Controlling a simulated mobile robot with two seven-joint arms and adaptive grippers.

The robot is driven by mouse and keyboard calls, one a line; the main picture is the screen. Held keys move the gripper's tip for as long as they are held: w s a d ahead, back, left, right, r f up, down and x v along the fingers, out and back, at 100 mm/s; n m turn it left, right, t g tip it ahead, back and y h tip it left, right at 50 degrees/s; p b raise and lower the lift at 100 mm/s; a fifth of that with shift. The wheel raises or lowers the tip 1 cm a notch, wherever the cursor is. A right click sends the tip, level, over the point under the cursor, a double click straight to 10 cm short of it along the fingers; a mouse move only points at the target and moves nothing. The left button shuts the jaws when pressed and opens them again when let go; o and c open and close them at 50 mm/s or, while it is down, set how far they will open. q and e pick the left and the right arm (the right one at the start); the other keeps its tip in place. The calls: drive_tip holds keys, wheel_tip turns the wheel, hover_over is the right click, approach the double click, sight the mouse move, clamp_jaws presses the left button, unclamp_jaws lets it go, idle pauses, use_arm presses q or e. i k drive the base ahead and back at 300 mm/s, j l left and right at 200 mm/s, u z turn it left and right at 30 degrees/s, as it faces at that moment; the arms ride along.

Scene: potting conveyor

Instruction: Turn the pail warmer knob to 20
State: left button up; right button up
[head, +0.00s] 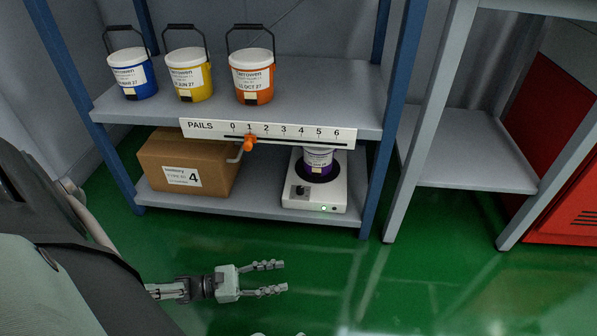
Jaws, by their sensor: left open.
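The pail warmer (296,206) is a white box on the lower shelf, right side. A purple pail (318,160) stands on its dark round plate, its top hidden behind the PAILS scale strip. The warmer's small black knob (300,191) is on its front left; its setting is too small to read. A small light (324,208) glows at the front edge. My left gripper (276,277) is open and empty, low over the green floor in front of the shelf, apart from the warmer.
A PAILS scale strip (292,133) with an orange slider (249,142) near 1 hangs above the warmer. A cardboard box (190,150) sits left on the lower shelf. Blue, yellow and orange pails stand on the upper shelf (330,97). Blue posts flank the shelf.

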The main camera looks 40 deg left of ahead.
sight(300, 189)
drive_tip(key=i+j, duration=0.75)
drive_tip(key=j, duration=0.25)
